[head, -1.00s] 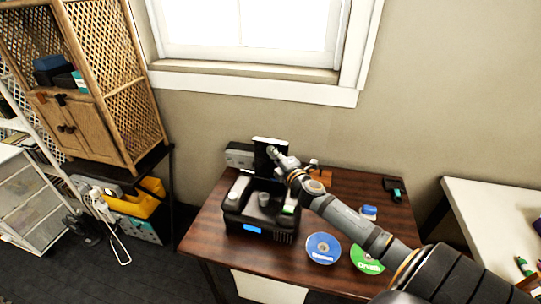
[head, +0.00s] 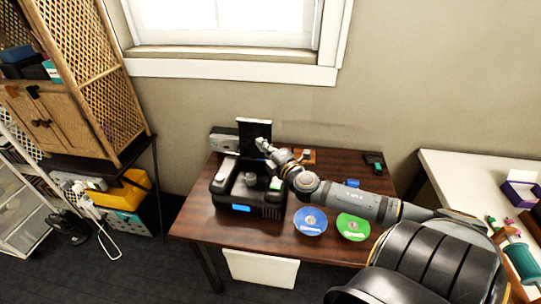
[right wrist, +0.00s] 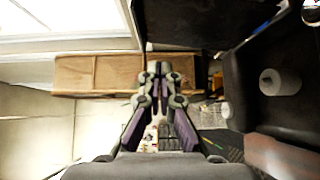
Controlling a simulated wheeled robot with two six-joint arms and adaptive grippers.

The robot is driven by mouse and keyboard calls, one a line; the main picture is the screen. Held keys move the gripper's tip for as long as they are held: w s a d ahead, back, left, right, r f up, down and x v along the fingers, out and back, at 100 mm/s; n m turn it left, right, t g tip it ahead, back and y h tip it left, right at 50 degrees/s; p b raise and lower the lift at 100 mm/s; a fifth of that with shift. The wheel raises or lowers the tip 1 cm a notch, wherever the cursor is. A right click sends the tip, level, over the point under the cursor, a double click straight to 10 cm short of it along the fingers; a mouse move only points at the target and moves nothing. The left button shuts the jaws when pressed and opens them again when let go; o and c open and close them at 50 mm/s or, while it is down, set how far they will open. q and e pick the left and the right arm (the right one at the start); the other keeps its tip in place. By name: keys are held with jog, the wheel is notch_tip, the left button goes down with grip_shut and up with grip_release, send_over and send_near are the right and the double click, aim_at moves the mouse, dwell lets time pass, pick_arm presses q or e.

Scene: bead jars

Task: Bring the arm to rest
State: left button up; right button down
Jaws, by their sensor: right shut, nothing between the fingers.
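My right arm comes in from the lower right in the head view. Its gripper (head: 264,146) is above the back of the brown table (head: 195,227), in front of the raised dark lid of a black machine (head: 250,207). In the right wrist view my right gripper (right wrist: 158,70) has its fingers together with nothing between them. My left gripper does not show.
A dark tool (head: 374,160) lies at the back right. A white table (head: 455,180) with small items stands at right. A wicker cabinet (head: 75,80) stands at left.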

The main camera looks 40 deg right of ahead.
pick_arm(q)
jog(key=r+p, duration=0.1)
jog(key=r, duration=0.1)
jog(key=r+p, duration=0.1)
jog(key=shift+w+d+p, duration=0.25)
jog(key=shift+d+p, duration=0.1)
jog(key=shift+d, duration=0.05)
pick_arm(e)
jog(key=s, duration=0.3)
jog(key=s+a, duration=0.1)
jog(key=s, duration=0.1)
jog(key=shift+r, duration=0.4)
jog(key=shift+s, duration=0.1)
